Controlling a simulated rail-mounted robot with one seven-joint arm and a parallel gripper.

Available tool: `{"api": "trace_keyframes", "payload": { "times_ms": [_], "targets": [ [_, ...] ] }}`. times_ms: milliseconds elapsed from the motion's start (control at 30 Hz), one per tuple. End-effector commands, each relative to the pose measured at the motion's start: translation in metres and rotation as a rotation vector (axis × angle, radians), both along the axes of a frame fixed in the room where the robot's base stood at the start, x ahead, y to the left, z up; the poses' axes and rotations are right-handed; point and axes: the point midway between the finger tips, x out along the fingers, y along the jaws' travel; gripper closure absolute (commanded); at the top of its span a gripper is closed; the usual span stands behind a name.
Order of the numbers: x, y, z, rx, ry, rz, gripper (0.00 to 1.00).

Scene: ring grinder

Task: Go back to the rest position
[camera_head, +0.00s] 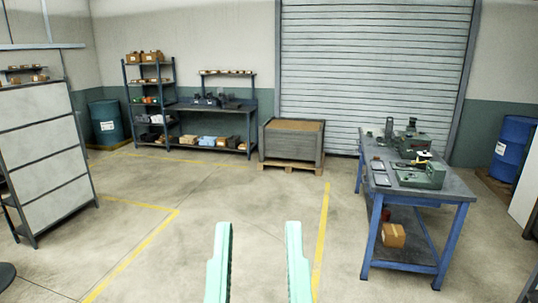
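My gripper (258,232) shows at the bottom middle of the head view as two pale green fingers. The fingers are spread wide apart with only bare floor visible between them. The gripper is open and empty, and it touches nothing. The rest of my arm is out of the picture.
A blue workbench (455,187) with green machines (421,174) stands at the right, a cardboard box (393,235) on its lower shelf. A crate (291,143) on a pallet, shelves (128,105) and a blue drum (106,124) stand behind. A grey partition (45,150) is left. The middle floor is clear.

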Motion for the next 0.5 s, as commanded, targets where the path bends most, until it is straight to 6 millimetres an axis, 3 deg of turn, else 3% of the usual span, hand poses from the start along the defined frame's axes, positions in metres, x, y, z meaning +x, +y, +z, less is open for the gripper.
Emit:
{"api": "trace_keyframes", "payload": {
  "times_ms": [33, 200, 333, 500],
  "targets": [
    [0.001, -0.002, 0.071, 0.004, -0.001, -0.002, 0.64],
    [0.003, -0.002, 0.142, 0.014, 0.004, 0.007, 0.64],
    [0.003, -0.002, 0.168, 0.019, 0.006, 0.012, 0.64],
    [0.003, -0.002, 0.172, 0.02, 0.007, 0.013, 0.64]
  ]
}}
